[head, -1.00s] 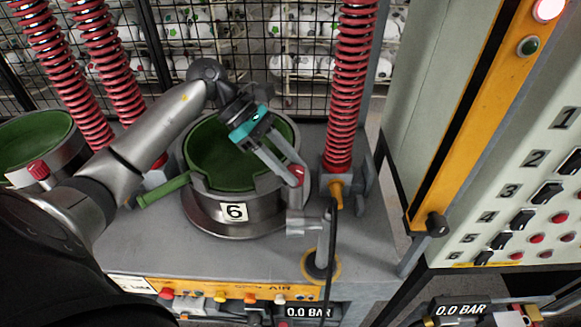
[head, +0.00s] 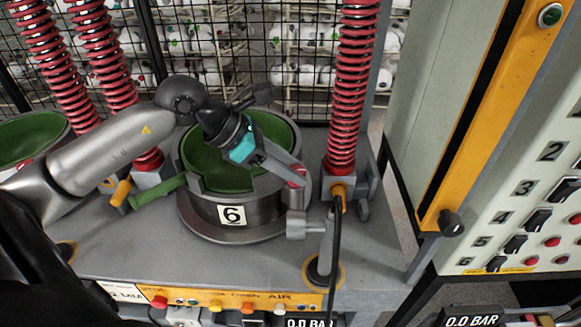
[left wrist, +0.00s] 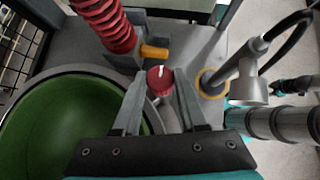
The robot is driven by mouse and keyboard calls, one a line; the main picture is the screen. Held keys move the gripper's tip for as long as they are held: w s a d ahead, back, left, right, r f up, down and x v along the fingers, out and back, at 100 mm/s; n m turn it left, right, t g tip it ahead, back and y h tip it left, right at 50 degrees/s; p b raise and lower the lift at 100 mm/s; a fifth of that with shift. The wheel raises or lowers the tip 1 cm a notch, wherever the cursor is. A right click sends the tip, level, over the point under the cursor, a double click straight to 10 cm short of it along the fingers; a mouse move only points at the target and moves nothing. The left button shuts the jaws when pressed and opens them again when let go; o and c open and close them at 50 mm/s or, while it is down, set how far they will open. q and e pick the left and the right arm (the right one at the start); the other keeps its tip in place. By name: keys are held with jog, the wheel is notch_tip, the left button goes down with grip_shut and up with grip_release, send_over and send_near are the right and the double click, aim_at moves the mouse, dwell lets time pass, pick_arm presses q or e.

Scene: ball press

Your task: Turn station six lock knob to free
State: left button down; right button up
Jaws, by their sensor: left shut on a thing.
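The station six lock knob (left wrist: 160,80) is red with a white mark on top. It sits at the right rim of the round press pot (head: 215,212) labelled 6. In the left wrist view it stands between the two fingertips of my left gripper (left wrist: 162,92), and the white mark points roughly up in that picture. In the head view my left gripper (head: 292,172) reaches across the green-lined pot and is shut on the knob (head: 299,170), which it partly hides. Any lettering around the knob cannot be read. My right gripper is not recognisable in either view.
A red spring column (head: 349,95) stands right behind the knob, with an orange fitting (head: 339,191) at its base. A grey post (head: 325,240) with a black hose stands in front. A green handle (head: 158,191) juts left from the pot. A switch cabinet (head: 535,180) is at the right.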

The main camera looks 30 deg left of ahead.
dwell(0.3)
pick_arm(q)
jog(key=shift+c, duration=2.3)
grip_release()
jog(key=shift+r, duration=0.1)
